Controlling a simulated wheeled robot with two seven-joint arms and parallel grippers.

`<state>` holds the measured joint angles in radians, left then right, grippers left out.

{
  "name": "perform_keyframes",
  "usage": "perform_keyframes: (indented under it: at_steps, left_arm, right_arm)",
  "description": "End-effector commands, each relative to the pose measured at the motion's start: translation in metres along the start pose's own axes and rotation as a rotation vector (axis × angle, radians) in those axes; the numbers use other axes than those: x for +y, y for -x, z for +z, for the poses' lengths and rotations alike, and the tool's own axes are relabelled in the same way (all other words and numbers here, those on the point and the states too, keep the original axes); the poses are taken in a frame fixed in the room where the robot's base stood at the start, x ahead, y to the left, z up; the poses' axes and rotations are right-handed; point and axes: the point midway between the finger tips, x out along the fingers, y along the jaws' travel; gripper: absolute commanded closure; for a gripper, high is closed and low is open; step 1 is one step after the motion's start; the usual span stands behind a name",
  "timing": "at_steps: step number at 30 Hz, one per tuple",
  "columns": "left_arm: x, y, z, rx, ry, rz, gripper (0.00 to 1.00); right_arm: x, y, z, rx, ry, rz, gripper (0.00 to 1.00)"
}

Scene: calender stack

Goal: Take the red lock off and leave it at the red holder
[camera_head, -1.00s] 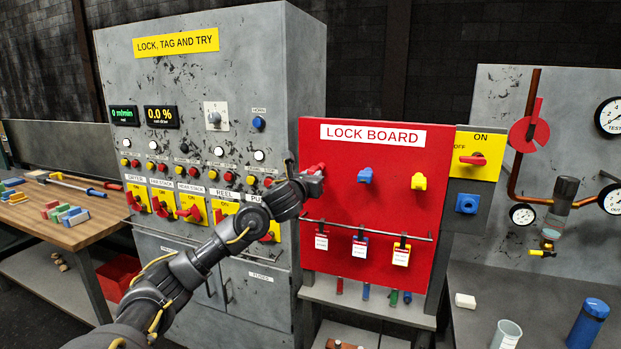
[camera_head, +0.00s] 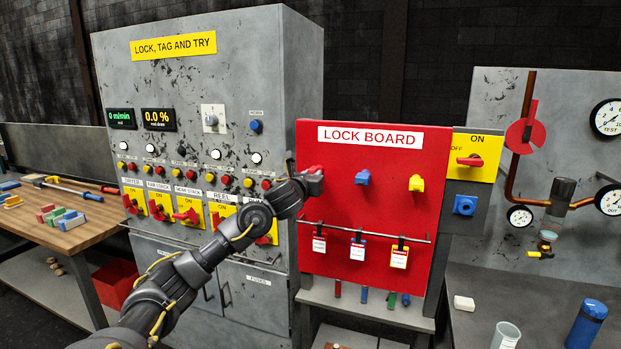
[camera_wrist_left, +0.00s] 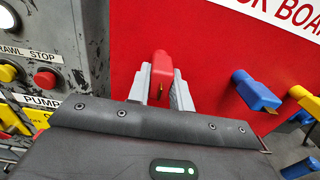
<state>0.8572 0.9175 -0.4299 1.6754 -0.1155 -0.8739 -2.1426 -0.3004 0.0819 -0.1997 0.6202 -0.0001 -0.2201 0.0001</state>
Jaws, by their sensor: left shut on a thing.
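The red lock (camera_wrist_left: 161,75) shows between the two grey fingers of my left gripper (camera_wrist_left: 162,85) in the left wrist view. The gripper is shut on it, right in front of the red lock board. In the head view my left gripper (camera_head: 312,182) is at the upper left of the lock board (camera_head: 340,255), and only a bit of the red lock (camera_head: 315,169) shows past it. The gripper hides the board spot behind the lock, so I cannot tell whether the lock touches a holder there. My right gripper is not in view.
A blue lock (camera_head: 362,178) and a yellow lock (camera_head: 416,184) hang to the right on the board. Tags hang from a rail (camera_head: 365,231) below. The grey cabinet (camera_head: 215,75) with red-handled switches stands left. A blue socket (camera_head: 465,205) is at the right.

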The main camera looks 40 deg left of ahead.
Motion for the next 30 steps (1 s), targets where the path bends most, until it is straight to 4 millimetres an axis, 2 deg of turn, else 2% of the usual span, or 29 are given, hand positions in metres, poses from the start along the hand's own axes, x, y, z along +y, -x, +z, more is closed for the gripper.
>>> perform_keyframes:
  at_steps: [4, 5, 10, 16, 21, 30]
  left_arm:
    - [-0.0001, -0.0012, 0.0003, -0.001, 0.000, -0.001, 1.00]
    - [-0.0002, -0.0012, 0.0003, -0.001, 0.000, -0.001, 0.77]
    - [-0.0002, -0.0011, 0.0001, 0.000, 0.001, -0.001, 0.55]
    - [-0.0001, -0.0010, 0.0000, 0.000, 0.001, 0.000, 0.53]
    - [-0.0001, -0.0010, -0.0005, 0.001, 0.000, 0.000, 0.35]
    - [0.0000, -0.0010, -0.0002, 0.000, 0.000, 0.000, 0.35]
  right_arm:
    - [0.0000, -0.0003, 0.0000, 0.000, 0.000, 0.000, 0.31]
    - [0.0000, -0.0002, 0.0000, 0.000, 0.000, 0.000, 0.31]
    - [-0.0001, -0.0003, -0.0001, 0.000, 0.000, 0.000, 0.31]
    - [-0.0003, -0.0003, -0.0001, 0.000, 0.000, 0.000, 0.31]
    - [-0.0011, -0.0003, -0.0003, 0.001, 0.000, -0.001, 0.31]
    - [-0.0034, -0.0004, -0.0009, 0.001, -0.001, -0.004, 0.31]
